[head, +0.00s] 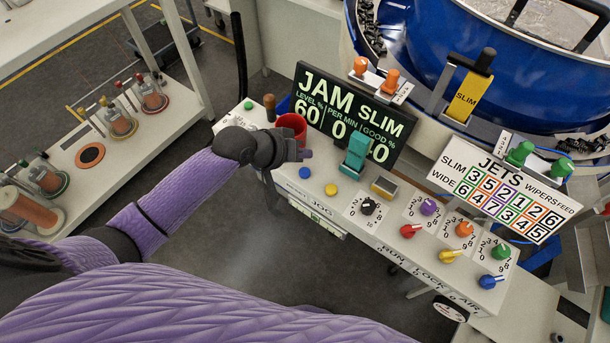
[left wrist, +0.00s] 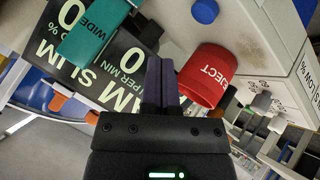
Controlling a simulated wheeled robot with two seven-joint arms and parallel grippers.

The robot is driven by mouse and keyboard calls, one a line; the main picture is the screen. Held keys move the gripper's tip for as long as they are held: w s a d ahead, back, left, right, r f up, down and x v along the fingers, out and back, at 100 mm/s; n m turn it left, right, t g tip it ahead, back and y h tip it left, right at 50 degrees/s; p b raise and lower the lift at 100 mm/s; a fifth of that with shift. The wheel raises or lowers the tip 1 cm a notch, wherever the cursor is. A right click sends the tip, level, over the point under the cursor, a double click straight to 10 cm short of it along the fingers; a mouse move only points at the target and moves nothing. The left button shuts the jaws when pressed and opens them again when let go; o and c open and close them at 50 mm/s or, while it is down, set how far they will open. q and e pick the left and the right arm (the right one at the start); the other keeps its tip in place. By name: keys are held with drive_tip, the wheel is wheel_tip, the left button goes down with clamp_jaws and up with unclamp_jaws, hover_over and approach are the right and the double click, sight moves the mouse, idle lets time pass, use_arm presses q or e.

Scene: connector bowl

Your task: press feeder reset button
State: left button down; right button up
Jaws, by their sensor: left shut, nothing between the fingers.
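A round blue button (head: 305,172) sits on the panel's front part, with a faint label on the edge in front of it that I cannot read surely. A blue button also shows at the top of the left wrist view (left wrist: 205,11). A yellow button (head: 331,189) is to its right. My left gripper (head: 307,154) is shut and empty, just behind the blue button in the head view and close to the red cup. Its dark fingertips show in the left wrist view (left wrist: 161,64), apart from the button. My right gripper is out of view.
A red REJECT cup (head: 292,124) stands beside my left fingers, with the dark JAM SLIM display (head: 335,122) behind. A teal WIDE lever (head: 355,154), several knobs and a JETS board (head: 500,190) lie right. A big blue bowl (head: 480,80) is at the back.

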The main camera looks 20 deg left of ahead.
sight(302, 174)
use_arm(q)
wheel_tip(302, 174, down, 4)
drive_tip(key=shift+r+b, duration=0.1)
drive_tip(key=shift+b, duration=0.95)
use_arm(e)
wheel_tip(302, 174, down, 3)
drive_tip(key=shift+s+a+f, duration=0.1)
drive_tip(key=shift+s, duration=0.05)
use_arm(q)
drive_tip(key=shift+f, duration=0.2)
idle(0.6)
drive_tip(key=shift+f, duration=0.3)
drive_tip(key=shift+f+b, duration=0.35)
drive_tip(key=shift+f, duration=0.15)
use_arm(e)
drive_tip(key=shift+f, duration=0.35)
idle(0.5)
use_arm(q)
drive_tip(key=shift+r+p, duration=0.95)
drive_tip(key=shift+p, duration=0.05)
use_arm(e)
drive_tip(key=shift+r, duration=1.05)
